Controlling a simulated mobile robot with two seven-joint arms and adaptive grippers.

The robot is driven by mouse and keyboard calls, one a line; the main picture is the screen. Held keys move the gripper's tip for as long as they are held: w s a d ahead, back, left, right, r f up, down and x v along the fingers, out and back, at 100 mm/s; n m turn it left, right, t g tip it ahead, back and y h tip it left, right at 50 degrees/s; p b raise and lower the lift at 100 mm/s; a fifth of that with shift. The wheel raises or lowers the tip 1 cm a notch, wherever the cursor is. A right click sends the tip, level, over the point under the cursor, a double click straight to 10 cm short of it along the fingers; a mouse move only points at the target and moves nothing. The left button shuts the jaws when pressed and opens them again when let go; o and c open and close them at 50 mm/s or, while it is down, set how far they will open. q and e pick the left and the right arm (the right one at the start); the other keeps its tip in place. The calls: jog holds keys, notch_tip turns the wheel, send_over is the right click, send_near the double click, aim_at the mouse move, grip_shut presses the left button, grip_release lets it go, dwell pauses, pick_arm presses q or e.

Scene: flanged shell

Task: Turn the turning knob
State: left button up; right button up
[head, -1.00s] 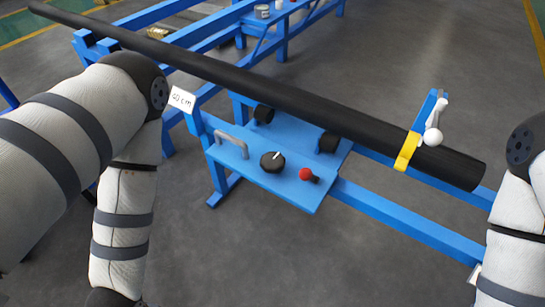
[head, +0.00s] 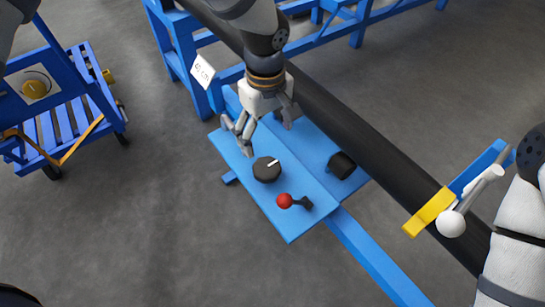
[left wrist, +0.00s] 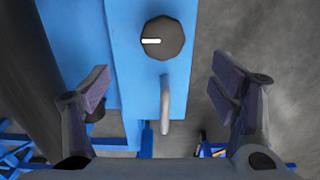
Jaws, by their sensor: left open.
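The turning knob (head: 267,169) is a black round dial with a white pointer line on a blue panel (head: 290,218). In the left wrist view the knob (left wrist: 163,38) sits at the top middle, its white line pointing left. My left gripper (head: 264,124) is open and empty, above the panel's far end, just beyond the knob and apart from it. In the left wrist view its fingers (left wrist: 166,92) stand wide apart, with a grey handle (left wrist: 165,105) showing between them. The right gripper is out of view; only part of my right arm shows.
A red-ball lever (head: 285,201) sits on the panel close to the knob. A long black pipe (head: 350,128) runs behind the panel. A yellow clamp (head: 430,212) with a white handle is at the right. A blue cart (head: 68,135) stands at the left on open floor.

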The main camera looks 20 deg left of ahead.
aim_at(267, 167)
pick_arm(q)
jog(key=f, duration=0.6)
jog(key=f+b, duration=0.1)
jog(key=f, duration=0.4)
jog(key=shift+s+a+f, duration=0.1)
jog(key=shift+s+f, duration=0.1)
jog(key=shift+f, duration=0.2)
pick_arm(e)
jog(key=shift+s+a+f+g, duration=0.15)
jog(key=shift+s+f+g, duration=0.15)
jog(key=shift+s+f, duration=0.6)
pick_arm(q)
jog(key=c, duration=1.2)
